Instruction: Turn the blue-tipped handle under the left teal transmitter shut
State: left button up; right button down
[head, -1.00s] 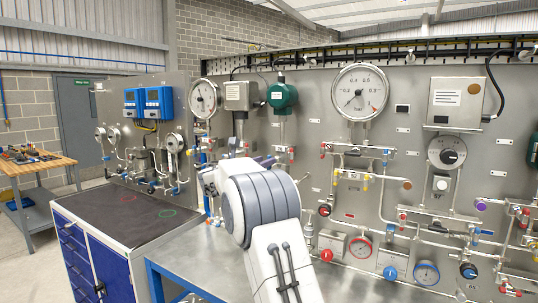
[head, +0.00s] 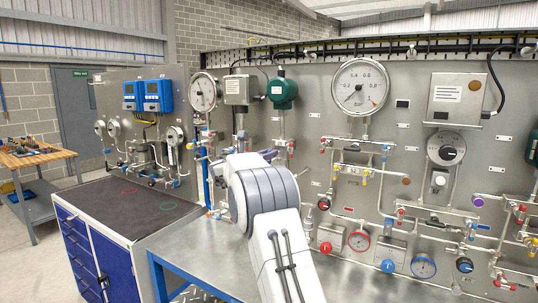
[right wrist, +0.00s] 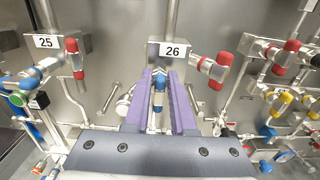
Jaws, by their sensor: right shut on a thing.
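The left teal transmitter (head: 283,92) is on the panel near the middle of the head view. A red-tipped handle (head: 291,146) shows on the valve block below it. In the right wrist view the block with tag 26 (right wrist: 176,50) is straight ahead. My right gripper (right wrist: 163,80) has its two purple fingers on either side of the blue-tipped handle (right wrist: 158,75) below that tag and is shut on it. The fingers hide part of the handle. In the head view my right arm largely hides the grip. My left gripper is not in view.
The block with tag 25 (right wrist: 46,42) stands to the left, with red and blue handles. Red-tipped valves (right wrist: 291,47) and yellow ones crowd the right. A steel bench (head: 200,262) and a blue-sided cabinet (head: 110,248) stand before the panel.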

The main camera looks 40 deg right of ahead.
jog(key=shift+f, duration=0.1)
jog(key=shift+b, duration=0.35)
jog(key=shift+f+m+b, duration=0.15)
jog(key=shift+m+b, duration=0.2)
jog(key=shift+m, duration=0.05)
jog(key=m+b, duration=0.2)
jog(key=b, duration=0.1)
jog(key=shift+s+f, duration=0.15)
jog(key=shift+f, duration=0.15)
jog(key=m+b, duration=0.5)
jog(key=shift+s+f, duration=0.1)
jog(key=shift+s, duration=0.05)
jog(key=m+b, duration=0.4)
jog(key=m, duration=0.1)
jog(key=shift+f+m+b, duration=0.15)
jog(key=shift+m+b, duration=0.25)
jog(key=shift+s+m+b, duration=0.1)
jog(key=shift+m+b, duration=0.8)
jog(key=shift+m, duration=0.8)
jog(key=shift+s+r+m, duration=0.1)
jog(key=shift+r+m, duration=0.1)
jog(key=shift+m, duration=0.3)
dwell(2.6)
